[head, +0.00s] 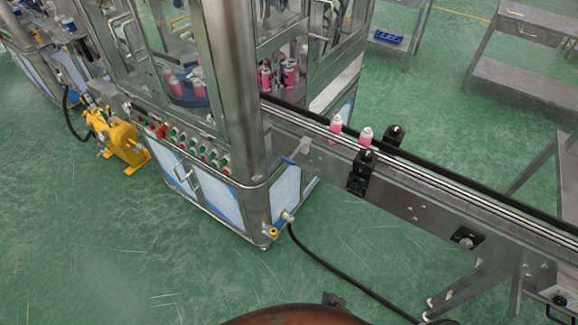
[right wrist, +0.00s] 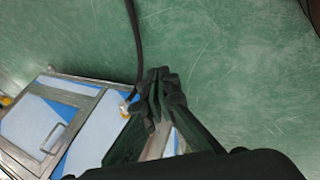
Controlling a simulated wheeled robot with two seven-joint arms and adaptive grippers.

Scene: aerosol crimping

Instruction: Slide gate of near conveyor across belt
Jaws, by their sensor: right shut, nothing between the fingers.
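The near conveyor (head: 425,190) runs from the machine down to the right edge in the head view. Two pink cans with white tops, one by the machine (head: 336,130) and one further right (head: 366,138), stand on its belt. A small metal bracket with a blue-ended rod (head: 290,160) sits on the conveyor's near side by the machine corner; I cannot tell whether it is the gate. My right gripper (head: 333,299) shows low in the head view, well below the conveyor. In the right wrist view it (right wrist: 156,94) is shut and empty above the floor. My left gripper is out of view.
Black blocks flank the belt, one near (head: 360,172) and one far (head: 393,138). The machine cabinet (head: 215,195) stands left of the conveyor. A black hose (head: 330,275) runs over the floor. Steel tables (head: 520,80) stand at the back right. The green floor in front is mostly clear.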

